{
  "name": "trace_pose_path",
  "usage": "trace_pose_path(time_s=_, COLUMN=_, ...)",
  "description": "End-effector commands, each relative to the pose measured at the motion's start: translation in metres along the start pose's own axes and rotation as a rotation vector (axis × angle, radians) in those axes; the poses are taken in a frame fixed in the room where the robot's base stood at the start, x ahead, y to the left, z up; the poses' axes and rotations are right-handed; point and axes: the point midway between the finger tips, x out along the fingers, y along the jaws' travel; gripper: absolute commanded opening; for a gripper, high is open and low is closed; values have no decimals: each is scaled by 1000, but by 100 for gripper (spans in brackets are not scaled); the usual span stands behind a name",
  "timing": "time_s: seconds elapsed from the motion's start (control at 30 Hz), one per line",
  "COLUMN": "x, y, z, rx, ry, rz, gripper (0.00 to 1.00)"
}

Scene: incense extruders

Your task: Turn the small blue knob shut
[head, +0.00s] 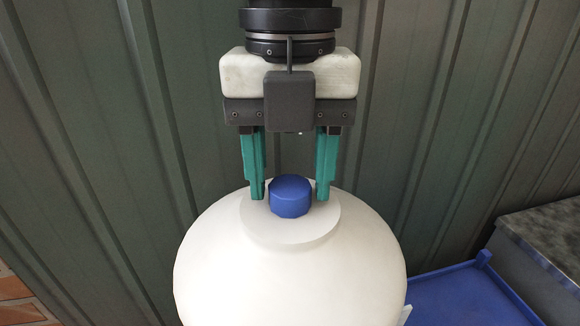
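The small blue knob (290,197) sits on the flat round top of a large white rounded vessel (290,270). My gripper (290,192) comes straight down from above with its two green fingers spread. One finger is on each side of the knob, with the tips level with it. A gap shows between the left finger and the knob, and a narrower one on the right. The gripper holds nothing. Whether the fingertips touch the vessel's top behind the knob is hard to tell.
A dark green ribbed metal wall (460,130) stands behind the vessel. A blue tray (460,295) lies at the lower right, beside a grey block with a stone-like top (550,235). Brickwork (15,295) shows at the lower left.

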Motion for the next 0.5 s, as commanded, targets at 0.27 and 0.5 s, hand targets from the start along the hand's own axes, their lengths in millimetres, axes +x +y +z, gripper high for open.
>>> trace_pose_path(time_s=0.27, x=0, y=0, z=0, rx=-2, ry=1, rz=-1, gripper=69)
trace_pose_path(time_s=0.5, x=-3, y=0, z=0, rx=-3, ry=1, rz=-1, gripper=69)
